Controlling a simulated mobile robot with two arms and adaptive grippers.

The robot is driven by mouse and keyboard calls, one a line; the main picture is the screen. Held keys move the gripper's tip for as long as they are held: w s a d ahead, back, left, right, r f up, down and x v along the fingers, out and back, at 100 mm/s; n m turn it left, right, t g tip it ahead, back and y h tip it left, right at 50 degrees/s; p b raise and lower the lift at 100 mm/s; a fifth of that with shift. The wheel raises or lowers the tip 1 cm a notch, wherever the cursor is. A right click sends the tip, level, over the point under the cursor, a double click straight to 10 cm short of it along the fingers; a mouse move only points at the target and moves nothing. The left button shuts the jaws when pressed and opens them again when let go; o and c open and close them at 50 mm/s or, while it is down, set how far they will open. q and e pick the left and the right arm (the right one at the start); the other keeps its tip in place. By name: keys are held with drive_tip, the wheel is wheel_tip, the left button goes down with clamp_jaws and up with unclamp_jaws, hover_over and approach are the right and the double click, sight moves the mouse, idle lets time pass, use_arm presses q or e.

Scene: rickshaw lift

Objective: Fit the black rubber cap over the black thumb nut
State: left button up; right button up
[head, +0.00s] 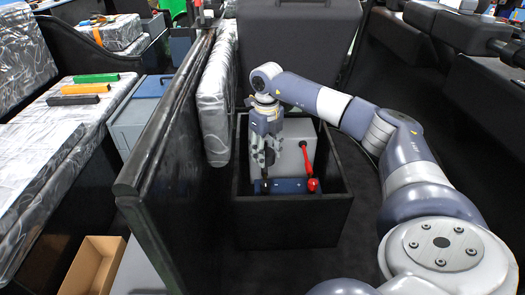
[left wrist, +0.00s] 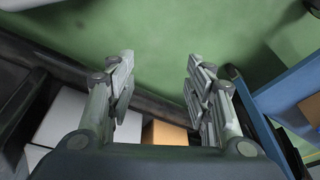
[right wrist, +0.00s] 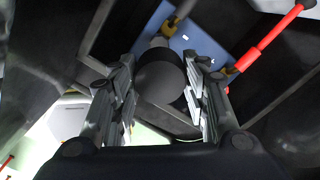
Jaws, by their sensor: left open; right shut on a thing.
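My right gripper (right wrist: 160,95) reaches down into a black open box and is shut on the black rubber cap (right wrist: 160,82), a dark round piece between its fingers. In the head view the right gripper (head: 265,160) is above the left end of a blue part (head: 290,186).
The black box (head: 290,225) has high walls around my right gripper. A red-handled lever (head: 308,165) stands just right of it, in front of a grey block (head: 297,148). A black partition (head: 165,160) rises on the left. A cardboard box (head: 95,265) is at lower left.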

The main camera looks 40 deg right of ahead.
drive_tip(key=shift+w+f, duration=0.15)
drive_tip(key=shift+f, duration=0.4)
use_arm(q)
drive_tip(key=w+b+v, duration=0.1)
drive_tip(key=b+v, duration=0.1)
drive_tip(key=v, duration=0.5)
use_arm(e)
wheel_tip(320, 180, down, 2)
drive_tip(key=shift+f+b, duration=0.2)
drive_tip(key=shift+b, duration=0.15)
wheel_tip(320, 180, down, 3)
drive_tip(key=shift+r+b, duration=0.2)
drive_tip(key=shift+b, duration=1.05)
drive_tip(key=shift+f+b, duration=0.75)
drive_tip(key=shift+f, duration=0.05)
use_arm(q)
drive_tip(key=w+d+r+t+h, duration=0.1)
drive_tip(key=w+d+r+t, duration=0.1)
drive_tip(key=w+r+t, duration=0.2)
drive_tip(key=w+d+r+t+h, duration=0.1)
drive_tip(key=w+d+r+t, duration=0.1)
drive_tip(key=w+t, duration=0.3)
drive_tip(key=shift+w+d+r+b, duration=0.35)
drive_tip(key=shift+w+r, duration=0.55)
drive_tip(key=shift+w, duration=1.5)
use_arm(e)
drive_tip(key=shift+f, duration=0.35)
use_arm(q)
drive_tip(key=shift+f, duration=0.1)
